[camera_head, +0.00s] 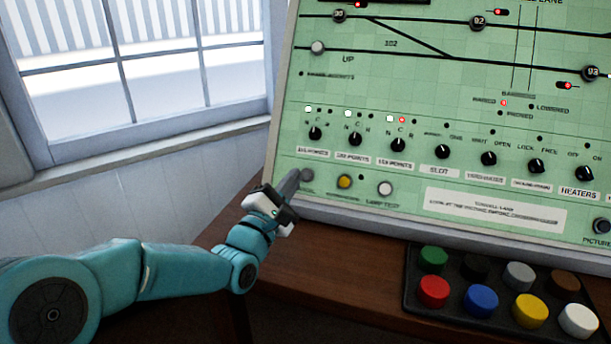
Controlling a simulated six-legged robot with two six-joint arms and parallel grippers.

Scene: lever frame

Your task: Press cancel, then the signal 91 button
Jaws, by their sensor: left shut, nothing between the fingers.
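The green control panel (450,120) fills the right half of the view. A grey button (307,175) sits at its lower left corner; its label is partly hidden, with only the end readable, so I take it as likely the cancel button. My left gripper (297,177) is shut and empty, its tips right at this button; I cannot tell whether they touch or press it. On the track diagram are round dark buttons (478,22) and a grey button (317,47) above the word UP. I cannot read a 91 on any of them. My right gripper is not in view.
A yellow button (344,182) and a white lamp test button (385,189) are close right of the gripper. A row of black knobs (398,146) runs above. A black tray (413,290) of coloured buttons stands on the wooden desk (345,270). A window (135,60) is at left.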

